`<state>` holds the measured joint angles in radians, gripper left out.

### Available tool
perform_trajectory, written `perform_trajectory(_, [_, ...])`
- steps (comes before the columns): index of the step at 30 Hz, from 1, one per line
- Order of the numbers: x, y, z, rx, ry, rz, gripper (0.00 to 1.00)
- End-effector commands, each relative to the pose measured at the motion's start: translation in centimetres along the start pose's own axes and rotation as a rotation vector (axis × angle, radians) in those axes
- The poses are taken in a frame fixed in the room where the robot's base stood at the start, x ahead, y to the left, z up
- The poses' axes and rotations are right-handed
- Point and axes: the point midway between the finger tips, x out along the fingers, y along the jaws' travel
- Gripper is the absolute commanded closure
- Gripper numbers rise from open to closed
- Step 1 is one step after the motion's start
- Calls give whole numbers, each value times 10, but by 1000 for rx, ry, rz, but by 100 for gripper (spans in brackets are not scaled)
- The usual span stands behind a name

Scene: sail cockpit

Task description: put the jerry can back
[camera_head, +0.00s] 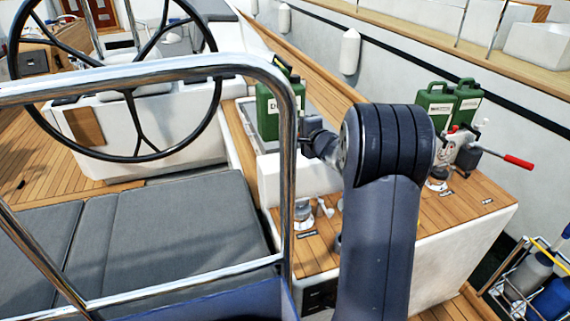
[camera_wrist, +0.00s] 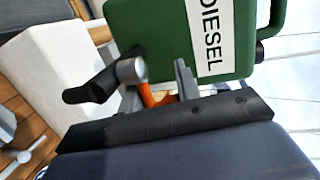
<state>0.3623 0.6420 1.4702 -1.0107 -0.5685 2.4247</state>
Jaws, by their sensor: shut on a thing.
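A green jerry can (camera_head: 267,112) with a white label stands upright behind the steel rail, at the far end of the wood-topped locker. In the wrist view the green jerry can (camera_wrist: 168,38) fills the top, and its label reads DIESEL. My gripper (camera_head: 312,140) is at the can's right side, partly hidden by my arm. In the wrist view my gripper (camera_wrist: 158,82) is shut against the can's near edge. The exact grip is unclear. I cannot tell whether the can rests on the locker or is held just above it.
Two more green cans (camera_head: 433,106) (camera_head: 468,101) stand at the locker's right end, near a red-handled lever (camera_head: 518,161). A white block (camera_head: 275,180) and fittings (camera_head: 303,216) are on the locker top (camera_head: 440,215). A steel rail (camera_head: 287,190), wheel (camera_head: 128,148) and grey cushions (camera_head: 180,225) lie left.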

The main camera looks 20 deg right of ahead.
Motion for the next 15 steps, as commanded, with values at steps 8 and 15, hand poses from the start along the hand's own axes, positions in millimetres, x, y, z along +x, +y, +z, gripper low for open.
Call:
perform_trajectory(8, [9, 44, -1, 3, -1, 0, 100])
perform_trajectory(15, [12, 60, -1, 0, -1, -2, 100])
